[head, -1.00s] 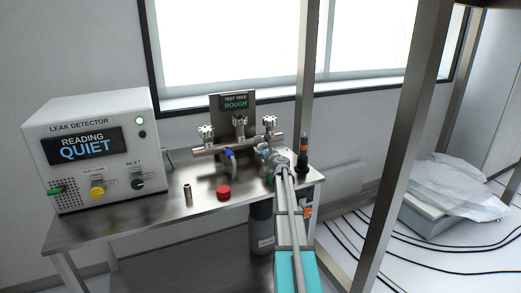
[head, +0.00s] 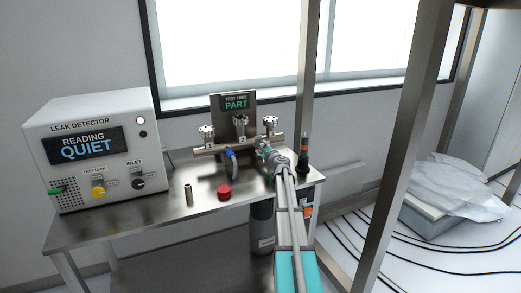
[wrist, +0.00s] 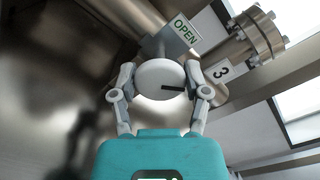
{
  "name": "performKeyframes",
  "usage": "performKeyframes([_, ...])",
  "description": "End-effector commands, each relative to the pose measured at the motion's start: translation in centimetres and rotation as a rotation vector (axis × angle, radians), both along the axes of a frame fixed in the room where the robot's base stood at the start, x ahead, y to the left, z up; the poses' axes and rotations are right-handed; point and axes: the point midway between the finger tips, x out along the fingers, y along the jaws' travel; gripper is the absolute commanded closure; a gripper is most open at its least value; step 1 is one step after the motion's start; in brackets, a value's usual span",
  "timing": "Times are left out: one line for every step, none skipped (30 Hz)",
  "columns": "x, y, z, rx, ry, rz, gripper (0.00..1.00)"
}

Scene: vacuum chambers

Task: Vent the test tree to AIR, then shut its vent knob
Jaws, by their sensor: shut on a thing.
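The test tree (head: 210,149) is a metal manifold on the bench with several valve heads along it. My gripper (head: 267,152) is at the right end of the manifold. In the wrist view my gripper (wrist: 160,82) is shut on a round white knob (wrist: 150,77) with a dark pointer mark towards the right. An OPEN label (wrist: 181,29) stands just behind the knob. A label with the number 3 (wrist: 221,72) is on the port to the right.
The leak detector (head: 93,150) on the left reads QUIET. A red cap (head: 224,191) and a small metal cylinder (head: 188,194) stand on the bench front. A dark bottle-like item with an orange band (head: 304,150) stands close to the right of my gripper. A metal post (head: 400,150) rises on the right.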

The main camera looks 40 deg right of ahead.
Motion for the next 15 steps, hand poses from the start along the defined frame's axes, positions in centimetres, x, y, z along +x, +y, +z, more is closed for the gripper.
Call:
performKeyframes([0.29, 0.14, 0.02, -0.041, 0.009, 0.005, 0.87])
performKeyframes([0.29, 0.14, 0.02, -0.068, 0.016, 0.005, 0.87])
performKeyframes([0.29, 0.14, 0.02, -0.105, 0.025, 0.005, 0.87])
performKeyframes([0.29, 0.14, 0.00, -0.134, 0.031, 0.004, 0.87])
performKeyframes([0.28, 0.13, -0.01, -0.161, 0.037, 0.004, 0.87])
performKeyframes([0.28, 0.13, -0.01, -0.198, 0.046, 0.004, 0.87])
performKeyframes([0.28, 0.12, -0.01, -0.225, 0.052, 0.004, 0.87])
performKeyframes([0.28, 0.13, -0.02, -0.253, 0.059, 0.004, 0.87])
performKeyframes([0.28, 0.12, -0.03, -0.290, 0.068, 0.004, 0.87])
performKeyframes([0.28, 0.12, -0.03, -0.317, 0.074, 0.004, 0.87])
performKeyframes([0.26, 0.12, -0.03, -0.346, 0.081, 0.004, 0.87])
performKeyframes([0.26, 0.11, -0.04, -0.383, 0.090, 0.004, 0.87])
performKeyframes([0.26, 0.12, -0.05, -0.411, 0.097, 0.004, 0.87])
performKeyframes([0.26, 0.11, -0.05, -0.438, 0.102, 0.003, 0.87])
performKeyframes([0.26, 0.10, -0.06, -0.475, 0.111, 0.003, 0.87])
